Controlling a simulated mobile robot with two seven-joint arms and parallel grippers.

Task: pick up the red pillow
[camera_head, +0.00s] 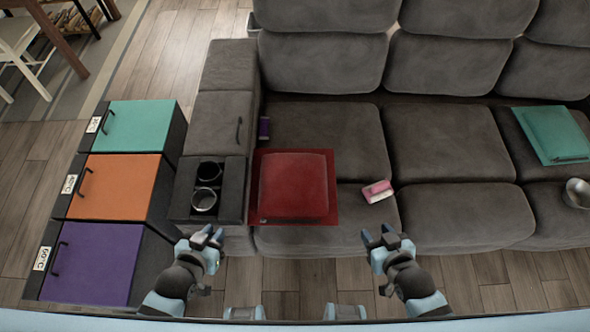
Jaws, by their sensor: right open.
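The red pillow (295,186) lies flat on the grey sofa's seat, at the left end next to the armrest console. My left gripper (207,236) is below and left of the pillow, in front of the console, apart from it. Its fingers are small in view, and a gap shows between them. My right gripper (381,237) is open and empty, below and right of the pillow, in front of the sofa edge. Neither gripper touches the pillow.
A pink and white item (377,191) lies right of the pillow. The console (233,190) has two cup holders. Teal, orange and purple boxes (92,267) stand at left. A teal pillow (552,134) and metal cup (577,193) are on the right seat.

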